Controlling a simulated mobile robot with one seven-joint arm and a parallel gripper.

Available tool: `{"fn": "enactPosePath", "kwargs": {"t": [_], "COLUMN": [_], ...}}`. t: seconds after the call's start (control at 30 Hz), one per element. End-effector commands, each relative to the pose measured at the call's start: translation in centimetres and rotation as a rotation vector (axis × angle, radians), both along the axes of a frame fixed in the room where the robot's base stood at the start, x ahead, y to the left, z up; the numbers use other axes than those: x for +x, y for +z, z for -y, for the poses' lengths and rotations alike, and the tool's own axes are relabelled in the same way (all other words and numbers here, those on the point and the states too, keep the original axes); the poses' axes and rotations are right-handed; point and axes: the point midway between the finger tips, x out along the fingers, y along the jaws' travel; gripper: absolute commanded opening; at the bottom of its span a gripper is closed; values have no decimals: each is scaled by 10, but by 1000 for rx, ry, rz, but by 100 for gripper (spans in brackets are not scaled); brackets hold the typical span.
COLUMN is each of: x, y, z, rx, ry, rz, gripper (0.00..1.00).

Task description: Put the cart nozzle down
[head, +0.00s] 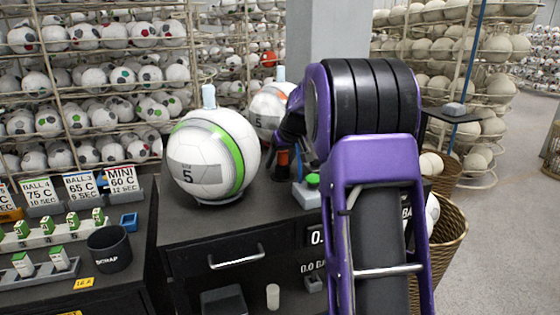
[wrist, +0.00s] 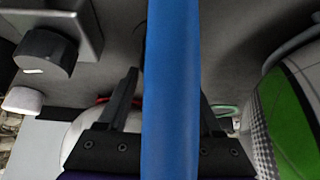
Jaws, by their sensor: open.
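I cannot make out the cart nozzle for certain in either view. In the wrist view, the dark fingers of my gripper (wrist: 168,115) stand apart. A blue bar or hose (wrist: 172,60) runs top to bottom across the picture in front of the gap between them. I cannot tell whether it lies between the fingers or only nearer the camera. In the head view my purple arm hides the fingers. A dark upright piece with an orange part (head: 282,163) stands on the black cabinet (head: 190,235) beside my wrist.
A white ball with a green band (head: 205,160), marked 5, sits on the cabinet; another ball (head: 267,108) is behind it. A green button (head: 313,179) is beside my arm. A scrap cup (head: 109,248) stands left. A black knob (wrist: 45,52) shows upper left in the wrist view.

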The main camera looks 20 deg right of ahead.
Motion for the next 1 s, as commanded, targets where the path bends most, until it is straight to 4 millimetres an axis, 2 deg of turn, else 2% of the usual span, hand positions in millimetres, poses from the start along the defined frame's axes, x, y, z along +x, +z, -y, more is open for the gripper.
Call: {"fn": "enactPosePath", "kwargs": {"t": [0.17, 0.5, 0.7, 1.0], "x": [-2, -40, -58, -66], "y": [9, 67, 94, 104], "z": [1, 4, 5, 6], "rx": [-1, -1, -1, 0], "ry": [-1, -1, -1, 0], "rz": [2, 4, 2, 0], "gripper": [66, 66, 66, 66]}}
